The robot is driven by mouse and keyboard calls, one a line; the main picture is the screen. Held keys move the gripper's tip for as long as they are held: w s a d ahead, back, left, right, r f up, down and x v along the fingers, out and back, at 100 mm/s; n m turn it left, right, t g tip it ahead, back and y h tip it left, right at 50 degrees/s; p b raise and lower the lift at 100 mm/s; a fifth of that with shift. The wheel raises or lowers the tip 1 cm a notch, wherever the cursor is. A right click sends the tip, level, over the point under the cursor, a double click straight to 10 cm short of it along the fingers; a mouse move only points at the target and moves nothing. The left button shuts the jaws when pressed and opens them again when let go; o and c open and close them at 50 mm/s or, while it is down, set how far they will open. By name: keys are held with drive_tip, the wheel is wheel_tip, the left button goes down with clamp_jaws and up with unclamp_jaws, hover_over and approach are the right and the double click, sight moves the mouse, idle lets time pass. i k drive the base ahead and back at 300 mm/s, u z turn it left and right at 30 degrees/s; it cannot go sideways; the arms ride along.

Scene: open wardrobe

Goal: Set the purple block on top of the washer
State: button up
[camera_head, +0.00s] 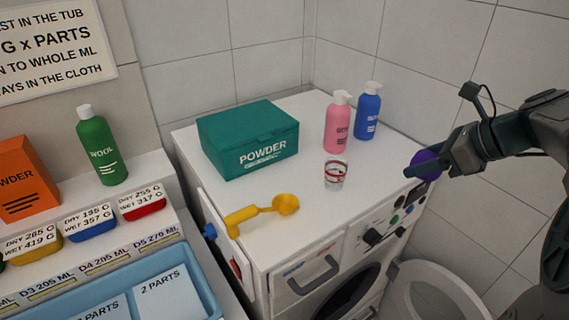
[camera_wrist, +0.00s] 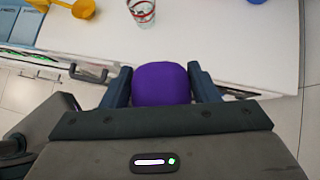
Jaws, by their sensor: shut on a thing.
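The purple block (camera_wrist: 162,84) is between the two fingers of my gripper (camera_wrist: 161,88) in the wrist view. It looks rounded, and its lower part is hidden by the gripper body. In the head view, my gripper (camera_head: 424,167) holds the purple block (camera_head: 428,157) at the right front edge of the white washer (camera_head: 310,212). I cannot tell whether the block touches the washer top. The washer also shows in the wrist view (camera_wrist: 215,40).
On the washer stand a green powder box (camera_head: 248,137), a pink bottle (camera_head: 338,122), a blue bottle (camera_head: 368,112), a glass (camera_head: 336,173) and a yellow scoop (camera_head: 262,210). The top's right front is mostly clear. A shelf with tubs (camera_head: 92,222) is at left.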

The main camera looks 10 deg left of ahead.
sight(383, 164)
drive_tip(key=u, duration=2.5)
drive_tip(key=k, duration=1.55)
drive_tip(key=z, duration=1.5)
drive_tip(key=i, duration=1)
